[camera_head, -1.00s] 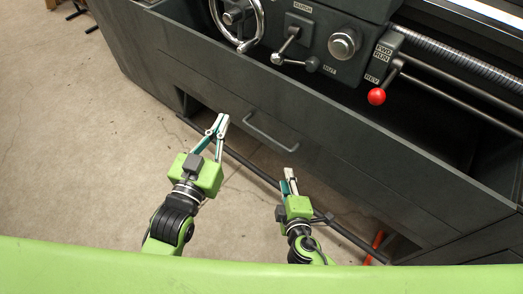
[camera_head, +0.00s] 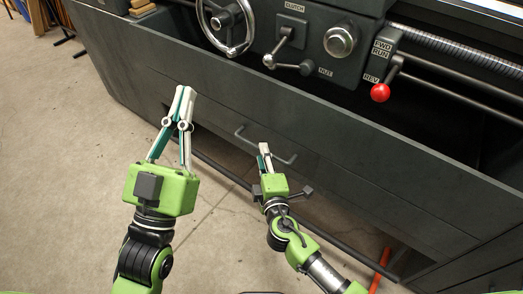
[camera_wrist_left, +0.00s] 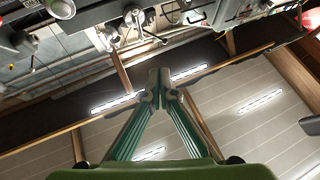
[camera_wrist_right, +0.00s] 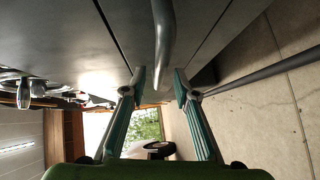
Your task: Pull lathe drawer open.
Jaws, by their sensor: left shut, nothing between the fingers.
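The dark grey lathe drawer (camera_head: 318,170) looks flush with the lathe front in the head view. Its curved bar handle (camera_head: 281,157) stands out from the panel and also shows at the top of the right wrist view (camera_wrist_right: 163,32). Contact cannot be told. My left gripper (camera_head: 186,92) is shut and empty, in front of the lathe front, left of the handle.
Above the drawer are a handwheel (camera_head: 227,20), levers and a red knob (camera_head: 380,92). A dark bar (camera_head: 222,170) runs low along the lathe's base. An orange-red object (camera_head: 380,270) lies near the floor at lower right.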

